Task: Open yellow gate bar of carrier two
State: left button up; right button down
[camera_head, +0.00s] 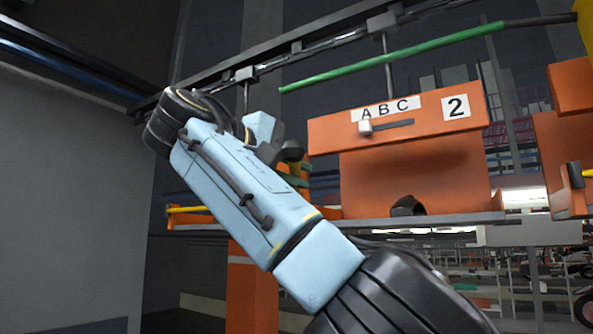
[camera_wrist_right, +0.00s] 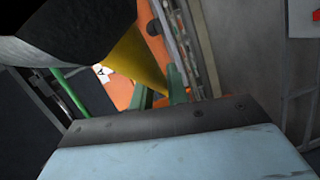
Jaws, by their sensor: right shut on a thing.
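Carrier two (camera_head: 398,128) is an orange panel marked "ABC" and "2", hanging from the overhead rail. Its yellow gate bar (camera_head: 188,209) shows at the lower left; the rest of it is hidden behind my right arm. My right gripper (camera_head: 299,178) is mostly hidden behind that arm, left of the orange panel. In the right wrist view, its green fingers (camera_wrist_right: 160,92) are shut on the yellow gate bar (camera_wrist_right: 133,62), with orange carrier surface behind. I cannot tell how far the bar is turned. My left gripper is not in view.
A green bar (camera_head: 390,56) slants across above the carrier. A white knob (camera_head: 365,127) sits in a slot on the panel. Another orange carrier (camera_head: 562,150) with a yellow bar (camera_head: 586,172) hangs close at the right. A grey wall (camera_head: 75,190) fills the left.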

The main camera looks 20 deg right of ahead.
jog(key=shift+w+a, duration=0.1)
jog(key=shift+a, duration=0.25)
dwell(0.3)
jog(key=c, duration=1.4)
grip_release()
jog(key=shift+w, duration=0.1)
jog(key=shift+o, duration=0.2)
jog(key=shift+a, duration=0.1)
